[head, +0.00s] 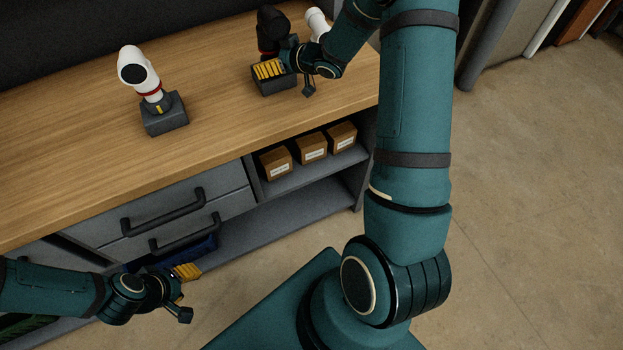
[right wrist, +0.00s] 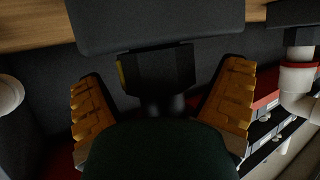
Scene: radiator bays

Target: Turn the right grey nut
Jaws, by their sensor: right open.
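The right grey nut (right wrist: 158,72) is a dark faceted piece with a yellow mark on its left side. In the right wrist view it sits between the two yellow finger pads of my right gripper (right wrist: 163,84), which is open with a gap on each side. In the head view my right gripper (head: 269,70) is at the dark valve (head: 271,28) on the right grey block (head: 274,86) and hides the nut. My left gripper (head: 187,272) is low in front of the drawers, away from the valves; I cannot tell how far its fingers are apart.
A white valve (head: 139,70) with a red ring and dark nut stands on another grey block (head: 165,119) at left. Another white piece (head: 317,22) shows behind my right arm. Cardboard boxes (head: 310,148) sit on a shelf below the wooden bench top (head: 215,90). Bare wood lies between the blocks.

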